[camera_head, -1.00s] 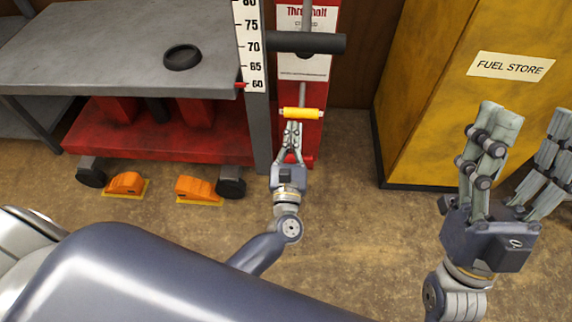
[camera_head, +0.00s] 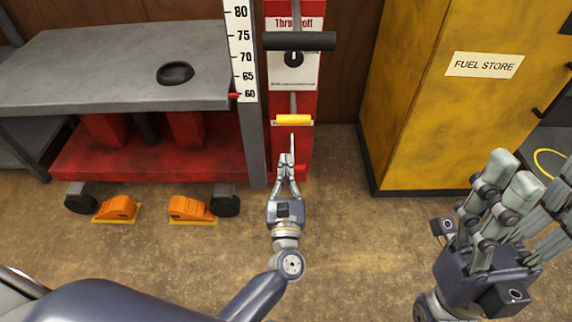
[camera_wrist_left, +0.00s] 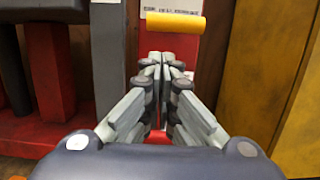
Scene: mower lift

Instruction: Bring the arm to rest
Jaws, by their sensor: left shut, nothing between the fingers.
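My left gripper (camera_head: 287,162) is shut and empty in the head view, in front of the red throw-off post (camera_head: 306,148). Its fingertips are just below the yellow handle (camera_head: 293,120) and appear apart from it. In the left wrist view the closed fingers (camera_wrist_left: 165,60) point towards the yellow handle (camera_wrist_left: 175,22). My right gripper (camera_head: 512,175) is at the right of the head view, its fingers raised; the gap between its fingertips cannot be judged.
The grey lift table (camera_head: 110,65) stands on a red base at left, with a scale (camera_head: 240,50) whose red pointer is at 60. Two orange wheel chocks (camera_head: 117,208) lie on the floor. A black bar (camera_head: 299,41) crosses the post. The yellow fuel store cabinet (camera_head: 440,120) is at right.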

